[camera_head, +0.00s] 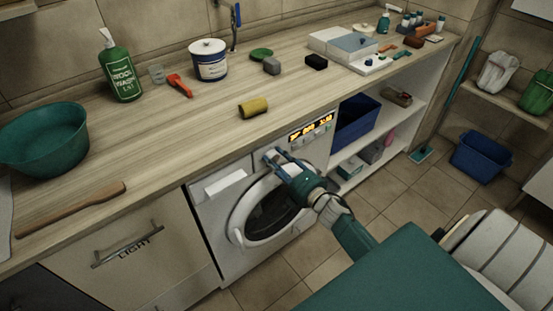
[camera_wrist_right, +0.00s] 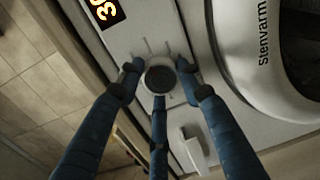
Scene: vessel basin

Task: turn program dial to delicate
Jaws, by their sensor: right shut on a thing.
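The washing machine (camera_head: 208,230) stands under the counter, with a drawer front, a lit display and a round door. My right gripper (camera_head: 272,156) is at its control panel, between drawer and display. In the right wrist view, the program dial (camera_wrist_right: 160,80) is a dark round knob on the pale panel. The blue fingers of my right gripper (camera_wrist_right: 160,72) close around it from several sides. Fine marks show around the dial, but I cannot read its setting. My left gripper is not in view.
The display (camera_head: 311,126) is just right of my right gripper; the round door (camera_head: 240,218) is below it. The counter above holds a yellow sponge (camera_head: 254,107), a green bottle (camera_head: 117,70) and a teal basin (camera_head: 45,140). Open shelves (camera_head: 352,172) are to the right.

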